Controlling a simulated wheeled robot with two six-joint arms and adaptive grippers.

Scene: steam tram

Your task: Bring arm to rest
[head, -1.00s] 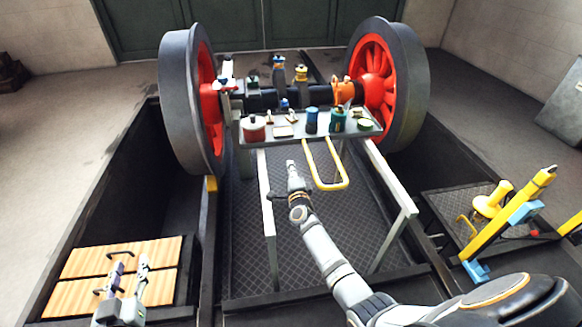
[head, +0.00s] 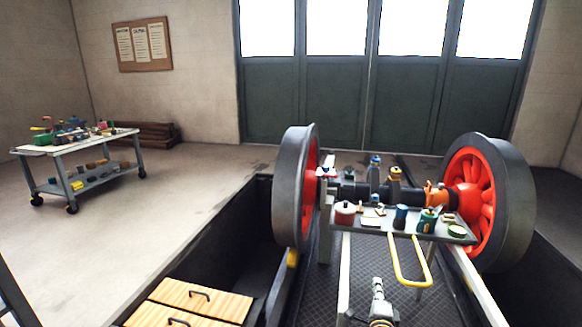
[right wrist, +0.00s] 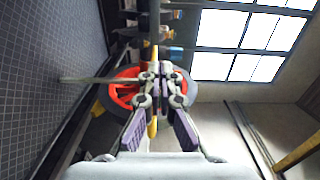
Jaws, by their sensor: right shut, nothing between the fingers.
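My right gripper (head: 378,290) shows at the bottom of the head view, low over the dark tread-plate floor and in front of the tray. In the right wrist view the right gripper (right wrist: 158,72) has its fingertips together with nothing between them. Beyond it are a red-spoked wheel (right wrist: 124,95) and windows. My left gripper is not in the head view now.
A grey tray (head: 372,222) of jars and small parts stands before the axle, with a yellow handle (head: 408,272) hanging in front. Two large wheels (head: 298,190) flank it. Wooden lids (head: 178,312) lie lower left. A trolley (head: 90,150) stands far left. Dark pits lie at both sides.

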